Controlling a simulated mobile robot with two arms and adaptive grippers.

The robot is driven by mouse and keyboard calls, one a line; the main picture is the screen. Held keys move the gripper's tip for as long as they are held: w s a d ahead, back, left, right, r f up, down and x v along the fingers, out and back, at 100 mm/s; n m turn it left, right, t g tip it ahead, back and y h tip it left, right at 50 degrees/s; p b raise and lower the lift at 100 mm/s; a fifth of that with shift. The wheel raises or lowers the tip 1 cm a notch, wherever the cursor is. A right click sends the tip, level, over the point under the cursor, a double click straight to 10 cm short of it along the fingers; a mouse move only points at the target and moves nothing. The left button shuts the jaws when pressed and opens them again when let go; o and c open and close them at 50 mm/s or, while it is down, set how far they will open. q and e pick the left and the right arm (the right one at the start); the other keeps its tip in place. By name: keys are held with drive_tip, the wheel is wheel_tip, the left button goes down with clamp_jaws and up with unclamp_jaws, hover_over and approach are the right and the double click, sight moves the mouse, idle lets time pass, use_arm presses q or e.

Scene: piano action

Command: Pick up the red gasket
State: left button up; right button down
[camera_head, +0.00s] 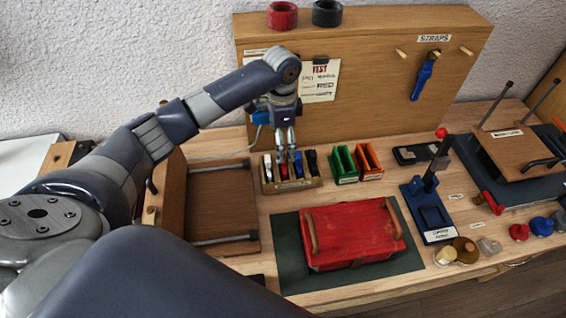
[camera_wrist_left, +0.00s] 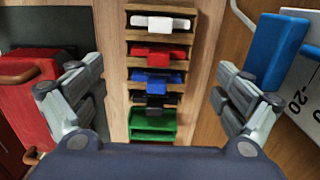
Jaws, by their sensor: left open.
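The red gasket (camera_wrist_left: 158,52) sits in a slot of a small wooden rack (camera_wrist_left: 201,60), between a white piece (camera_wrist_left: 160,23) and a blue piece (camera_wrist_left: 158,76). In the head view the red gasket (camera_head: 284,172) is partly hidden by my gripper. My left gripper (camera_head: 287,158) points down over the rack (camera_head: 292,186). In the left wrist view my left gripper (camera_wrist_left: 160,98) is open, with its fingers wide apart on either side of the rack and nothing between them held. My right gripper is not in view.
A black piece (camera_wrist_left: 157,100) is also in the rack. Green (camera_head: 344,165) and orange (camera_head: 368,161) bins stand to its right. A red case (camera_head: 352,235) lies on a dark mat (camera_head: 290,262) in front. A wooden panel (camera_head: 375,70) rises behind.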

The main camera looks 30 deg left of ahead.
sight(283, 167)
use_arm(q)
drive_tip(key=shift+f, duration=0.95)
drive_tip(key=f+p, duration=0.1)
drive_tip(key=f, duration=0.1)
drive_tip(key=f+p, duration=0.1)
drive_tip(key=f, duration=0.2)
drive_tip(key=shift+s+d, duration=0.1)
drive_tip(key=shift+d, duration=0.1)
drive_tip(key=shift+f, duration=0.3)
drive_tip(key=c, duration=1.5)
drive_tip(key=shift+s, duration=0.15)
drive_tip(key=c, duration=0.7)
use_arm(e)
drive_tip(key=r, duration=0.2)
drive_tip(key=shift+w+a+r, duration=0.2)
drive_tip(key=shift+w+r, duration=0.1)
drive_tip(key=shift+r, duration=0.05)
